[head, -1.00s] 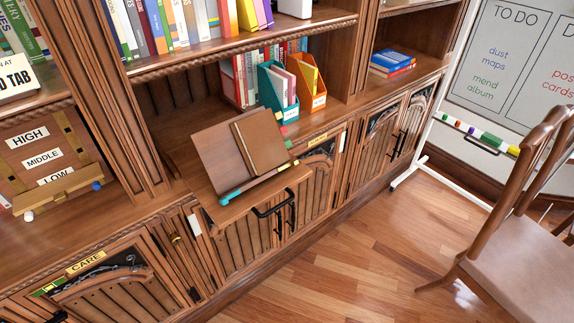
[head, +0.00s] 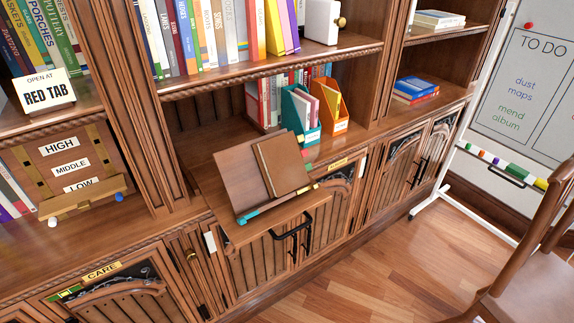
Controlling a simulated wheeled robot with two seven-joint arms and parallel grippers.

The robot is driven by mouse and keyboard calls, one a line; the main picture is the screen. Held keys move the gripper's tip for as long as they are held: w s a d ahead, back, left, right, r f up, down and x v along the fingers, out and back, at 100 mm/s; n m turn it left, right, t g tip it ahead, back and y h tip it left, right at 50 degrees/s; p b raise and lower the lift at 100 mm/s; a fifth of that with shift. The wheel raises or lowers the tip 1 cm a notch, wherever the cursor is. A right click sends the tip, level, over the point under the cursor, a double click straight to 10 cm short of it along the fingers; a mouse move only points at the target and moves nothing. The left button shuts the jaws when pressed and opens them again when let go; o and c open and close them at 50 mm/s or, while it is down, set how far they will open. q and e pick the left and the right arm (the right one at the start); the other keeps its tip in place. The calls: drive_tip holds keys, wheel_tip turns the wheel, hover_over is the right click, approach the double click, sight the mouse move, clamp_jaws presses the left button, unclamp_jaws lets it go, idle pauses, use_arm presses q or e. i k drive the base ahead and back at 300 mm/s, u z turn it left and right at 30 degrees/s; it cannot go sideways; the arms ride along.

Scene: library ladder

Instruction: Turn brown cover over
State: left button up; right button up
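The brown cover (head: 283,165) belongs to what looks like a closed brown book. It leans on a tilted wooden bookrest (head: 240,181) on the pull-out shelf (head: 262,231) of the bookcase. Neither of my grippers shows in the head view.
Teal and orange file holders (head: 300,113) stand behind the bookrest. A chair (head: 530,265) and whiteboard (head: 525,80) are at right. Floor in front is clear.

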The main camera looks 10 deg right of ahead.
sight(282, 155)
drive_tip(key=u, duration=0.45)
drive_tip(key=k, duration=0.25)
drive_tip(key=z, duration=0.9)
drive_tip(key=i, duration=1.15)
drive_tip(key=u, duration=0.45)
